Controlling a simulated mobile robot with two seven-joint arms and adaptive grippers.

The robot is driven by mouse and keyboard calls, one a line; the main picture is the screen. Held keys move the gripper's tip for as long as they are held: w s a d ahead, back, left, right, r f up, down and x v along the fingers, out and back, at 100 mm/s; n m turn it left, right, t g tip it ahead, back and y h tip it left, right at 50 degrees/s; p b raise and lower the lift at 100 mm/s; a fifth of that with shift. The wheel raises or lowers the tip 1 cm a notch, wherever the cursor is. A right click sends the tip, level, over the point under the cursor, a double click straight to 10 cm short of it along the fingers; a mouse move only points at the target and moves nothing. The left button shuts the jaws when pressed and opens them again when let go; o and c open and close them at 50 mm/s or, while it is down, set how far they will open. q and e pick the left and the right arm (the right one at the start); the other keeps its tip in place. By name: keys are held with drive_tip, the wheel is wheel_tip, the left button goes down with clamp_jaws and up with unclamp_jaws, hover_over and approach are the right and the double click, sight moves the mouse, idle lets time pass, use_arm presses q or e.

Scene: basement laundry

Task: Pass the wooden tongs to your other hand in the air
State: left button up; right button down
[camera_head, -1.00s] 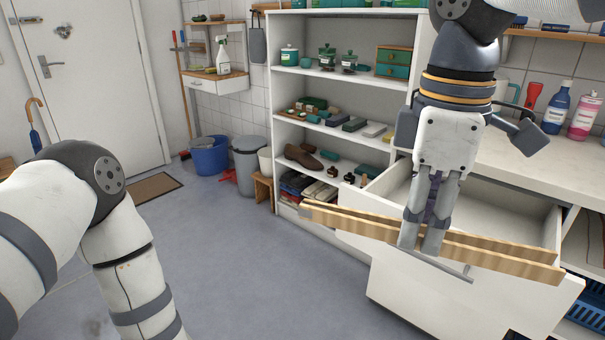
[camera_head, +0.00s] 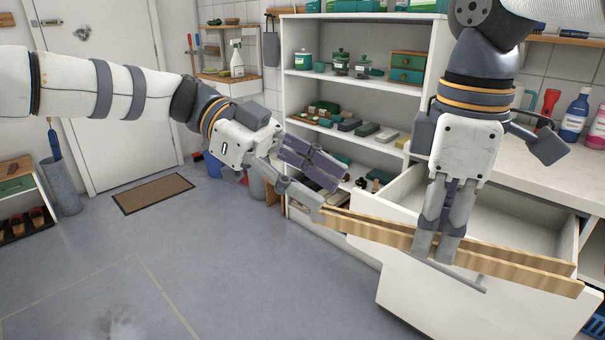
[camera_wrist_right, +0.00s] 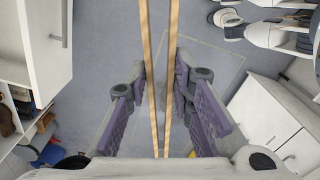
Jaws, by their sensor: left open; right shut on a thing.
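The wooden tongs (camera_head: 500,268) are two long pale strips, held in the air in front of the open drawer in the head view. My right gripper (camera_head: 436,248) points down and is shut on them around their middle. In the right wrist view the tongs (camera_wrist_right: 148,75) run between the purple-padded fingers. My left gripper (camera_head: 328,193) is open, its fingers spread close to the left end of the tongs. One grey fingertip overlaps that end in the picture; I cannot tell whether they touch.
The white drawer (camera_head: 500,215) stands open behind and below the tongs. A white shelf unit (camera_head: 290,95) with boxes and jars is behind my left gripper. Bottles (camera_head: 574,118) stand on the counter at right.

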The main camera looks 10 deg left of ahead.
sight(384, 227)
use_arm(q)
drive_tip(key=x, duration=1)
drive_tip(key=shift+d+f, duration=0.1)
drive_tip(key=shift+f, duration=0.1)
clamp_jaws()
use_arm(e)
drive_tip(key=c, duration=1.3)
unclamp_jaws()
drive_tip(key=shift+r, duration=0.1)
wheel_tip(384, 227, up, 12)
drive_tip(key=shift+f, duration=0.1)
